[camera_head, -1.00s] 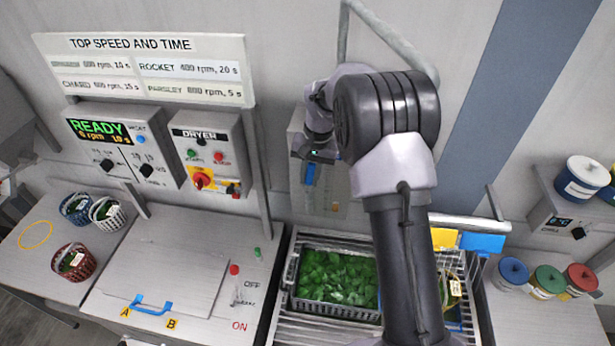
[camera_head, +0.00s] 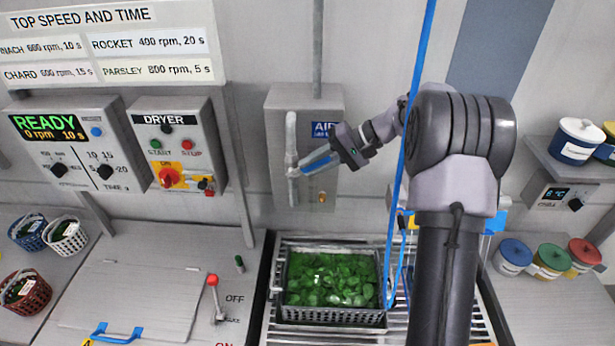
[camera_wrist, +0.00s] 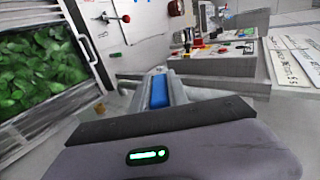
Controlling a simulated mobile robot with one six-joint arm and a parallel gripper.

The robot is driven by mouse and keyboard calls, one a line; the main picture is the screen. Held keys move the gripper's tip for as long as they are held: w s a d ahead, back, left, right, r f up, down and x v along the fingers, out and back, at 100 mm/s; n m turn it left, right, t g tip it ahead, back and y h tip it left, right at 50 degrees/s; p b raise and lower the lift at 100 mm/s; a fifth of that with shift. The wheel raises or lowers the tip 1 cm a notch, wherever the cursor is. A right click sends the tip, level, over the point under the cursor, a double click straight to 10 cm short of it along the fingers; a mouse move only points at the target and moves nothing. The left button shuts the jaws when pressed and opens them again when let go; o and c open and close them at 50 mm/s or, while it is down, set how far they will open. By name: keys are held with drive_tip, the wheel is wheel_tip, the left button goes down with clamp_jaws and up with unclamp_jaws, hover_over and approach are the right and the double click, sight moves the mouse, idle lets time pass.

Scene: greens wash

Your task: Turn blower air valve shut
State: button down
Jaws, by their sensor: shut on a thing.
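The blower air valve is on a grey wall panel (camera_head: 275,105) with a blue AIR sign (camera_head: 323,128), in the middle of the head view. Its blue lever handle (camera_head: 316,163) reaches out to the right from a vertical grey pipe (camera_head: 291,130), crosswise to it and tilted slightly up at its outer end. My gripper (camera_head: 335,157) is at the outer end of the handle and shut on it, coming from the right. In the wrist view the blue handle (camera_wrist: 158,90) lies between the jaws. The jaw tips are small and partly hidden in the head view.
A crate of green leaves (camera_head: 330,315) stands on the rack below the panel. A dryer control box (camera_head: 178,120) is to the left. A red-knobbed lever (camera_head: 212,282) is on the bench. A blue hose (camera_head: 397,215) hangs in front of my arm.

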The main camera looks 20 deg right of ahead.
drive_tip(key=f+y+b, duration=0.1)
drive_tip(key=y+b, duration=0.1)
drive_tip(key=b, duration=0.2)
drive_tip(key=f+t+y+b, duration=0.1)
drive_tip(key=f+y+b, duration=0.1)
drive_tip(key=b, duration=0.2)
drive_tip(key=d+f+t+y+b, duration=0.1)
drive_tip(key=y+b, duration=0.1)
drive_tip(key=b, duration=0.2)
drive_tip(key=shift+s+d+f, duration=0.1)
drive_tip(key=shift+s+f, duration=0.1)
drive_tip(key=shift+s, duration=0.05)
drive_tip(key=shift+t+b, duration=0.3)
drive_tip(key=shift+b, duration=0.1)
drive_tip(key=shift+r, duration=0.1)
drive_tip(key=c, duration=1.3)
unclamp_jaws()
drive_tip(key=shift+d, duration=0.1)
